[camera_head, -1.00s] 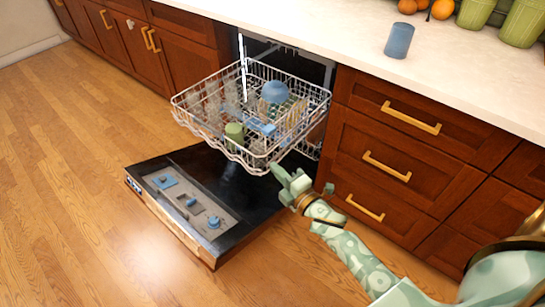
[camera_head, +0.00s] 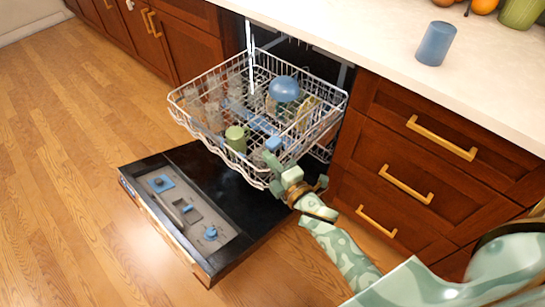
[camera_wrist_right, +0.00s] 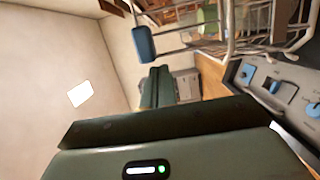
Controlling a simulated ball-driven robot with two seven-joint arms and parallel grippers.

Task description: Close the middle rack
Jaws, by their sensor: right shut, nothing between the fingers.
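The middle rack (camera_head: 184,115) is a white wire basket, pulled out of the dishwasher above the lowered door (camera_head: 180,150). It holds a blue bowl (camera_head: 284,89), a green cup (camera_head: 236,138) and other dishes. My right gripper (camera_head: 270,154) is shut and empty at the rack's front right corner. I cannot tell whether it touches the wires. My left gripper is not in view.
The open door holds a grey dispenser panel (camera_head: 190,215). Wooden drawers with gold handles (camera_head: 405,185) stand right of the dishwasher. A blue cup (camera_head: 436,43) stands on the white counter (camera_head: 370,30). The wooden floor (camera_head: 70,170) at the left is clear.

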